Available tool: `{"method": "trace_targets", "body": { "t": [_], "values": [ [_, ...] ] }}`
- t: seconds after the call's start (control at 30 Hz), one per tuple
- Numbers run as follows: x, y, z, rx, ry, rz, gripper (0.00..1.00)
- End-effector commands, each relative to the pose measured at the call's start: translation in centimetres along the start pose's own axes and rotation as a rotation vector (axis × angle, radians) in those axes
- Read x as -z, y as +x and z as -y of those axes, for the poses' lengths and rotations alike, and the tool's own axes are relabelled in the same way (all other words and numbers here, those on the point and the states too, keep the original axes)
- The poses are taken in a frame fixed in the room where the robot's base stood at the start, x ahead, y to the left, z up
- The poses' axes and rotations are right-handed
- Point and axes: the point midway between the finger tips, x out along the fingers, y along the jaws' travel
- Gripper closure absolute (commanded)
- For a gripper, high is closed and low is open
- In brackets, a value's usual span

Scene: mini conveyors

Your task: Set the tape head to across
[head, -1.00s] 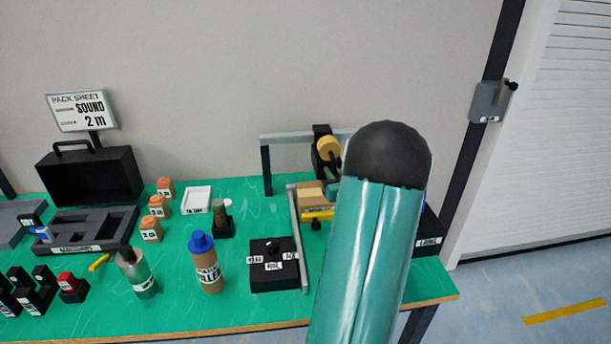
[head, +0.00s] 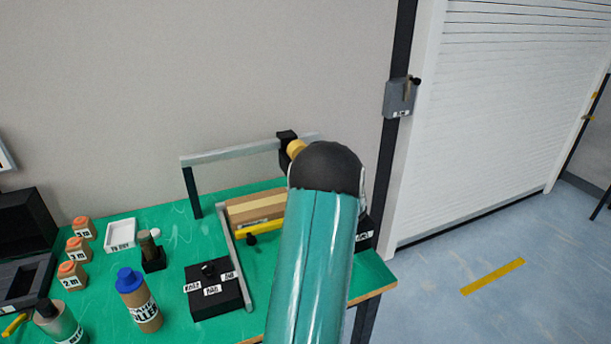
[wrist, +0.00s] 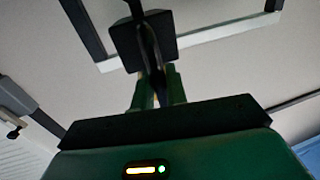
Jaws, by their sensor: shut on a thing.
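The tape head is a black block (head: 287,137) with a yellow roll (head: 297,149), hung on the pale beam of a frame over the bench. In the wrist view its black block (wrist: 160,28) fills the top middle, against the beam. My gripper (wrist: 156,82) has green fingers shut on a dark narrow part of the tape head, apparently a handle. My teal arm link hides the gripper in the head view and covers the right of the frame. I cannot tell the tape head's exact setting.
A taped carton (head: 255,208) lies under the beam (head: 232,156). A black box with a knob and labels (head: 215,292) stands in front. A blue-capped bottle (head: 138,305), orange-topped blocks (head: 78,248) and a white tray (head: 120,234) stand left. Open floor lies right, before a shutter.

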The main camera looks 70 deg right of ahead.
Motion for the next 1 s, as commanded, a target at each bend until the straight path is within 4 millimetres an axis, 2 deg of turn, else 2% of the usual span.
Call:
{"method": "trace_targets", "body": {
  "t": [0.07,0.1,0.2,0.57,0.77,1.0],
  "values": [
    [0.1,0.0,0.0,-0.001,-0.001,-0.001,1.0],
    [0.1,0.0,0.0,-0.001,-0.001,-0.001,0.84],
    [0.1,0.0,0.0,-0.001,-0.001,-0.001,0.67],
    [0.0,-0.5,0.0,-0.001,0.0,0.0,0.67],
    [0.1,-3.5,0.0,-0.003,-0.001,-0.001,0.67],
    [0.1,-8.9,0.0,-0.004,0.0,0.0,0.67]
  ]
}}
